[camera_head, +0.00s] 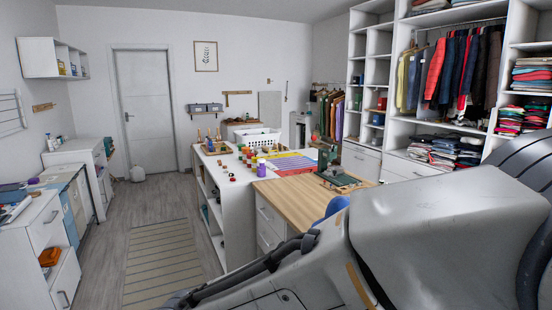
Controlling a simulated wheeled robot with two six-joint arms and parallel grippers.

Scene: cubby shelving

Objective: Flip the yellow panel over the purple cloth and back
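On the white and wood work island in the middle of the room, a patch of flat coloured cloth (292,164) lies beside the green machine. Yellow, purple, red and blue areas show in it. At this distance I cannot tell which part is the yellow panel or how it lies on the purple cloth. Neither gripper shows. A large grey arm link of mine fills the lower right.
A green sewing machine (326,158) stands on the wooden top (290,198), with spools and a white basket (257,138) near it. Cubby shelving with clothes is at right. A striped rug (162,265) lies on open floor at left.

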